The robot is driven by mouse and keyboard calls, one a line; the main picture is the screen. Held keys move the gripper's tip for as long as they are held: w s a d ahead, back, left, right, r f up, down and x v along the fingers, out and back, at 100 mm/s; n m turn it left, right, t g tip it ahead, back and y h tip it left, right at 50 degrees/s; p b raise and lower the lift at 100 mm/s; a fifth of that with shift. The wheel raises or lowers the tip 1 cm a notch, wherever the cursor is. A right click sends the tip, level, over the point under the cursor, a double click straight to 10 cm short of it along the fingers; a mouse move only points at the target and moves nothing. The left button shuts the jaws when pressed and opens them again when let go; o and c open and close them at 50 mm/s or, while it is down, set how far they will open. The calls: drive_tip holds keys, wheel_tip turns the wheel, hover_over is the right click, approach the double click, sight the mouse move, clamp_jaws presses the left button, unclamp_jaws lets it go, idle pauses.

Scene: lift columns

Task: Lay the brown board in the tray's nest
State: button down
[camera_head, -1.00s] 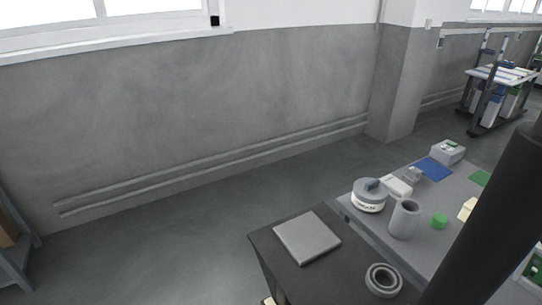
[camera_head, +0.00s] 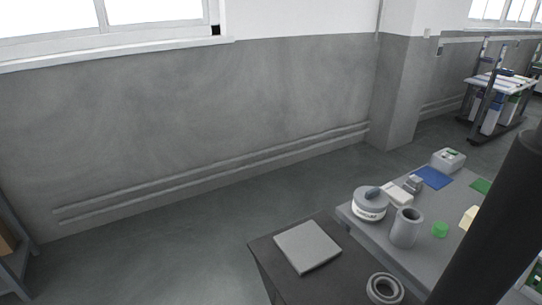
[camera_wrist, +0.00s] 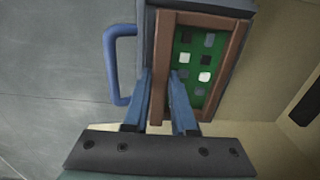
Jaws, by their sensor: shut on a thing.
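The brown board (camera_wrist: 160,70) shows in the wrist view as a brown-edged piece with a green face (camera_wrist: 194,68) carrying several small dark and white squares. My gripper (camera_wrist: 162,80) has its two blue fingers on either side of the board's left brown edge and is shut on it. Behind the board is a grey body (camera_wrist: 238,8) with a blue handle (camera_wrist: 109,65) on its left, which looks like the tray. The nest cannot be made out, and I cannot tell whether the board touches the grey body. Neither my gripper nor the board shows in the head view.
In the head view, a dark table (camera_head: 268,252) bears a grey square plate (camera_head: 308,247) and a grey ring (camera_head: 384,288). A grey bench (camera_head: 405,250) beside it holds a round white container (camera_head: 369,204), a grey cup (camera_head: 406,227) and a green piece (camera_head: 440,230). Open floor lies left.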

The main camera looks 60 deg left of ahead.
drive_tip(key=shift+f, duration=0.15)
drive_tip(key=shift+c, duration=0.8)
unclamp_jaws()
drive_tip(key=shift+r+p, duration=1.15)
drive_tip(key=shift+p, duration=0.15)
wheel_tip(320, 180, up, 5)
drive_tip(key=p, duration=0.5)
drive_tip(key=shift+f, duration=0.1)
idle(0.5)
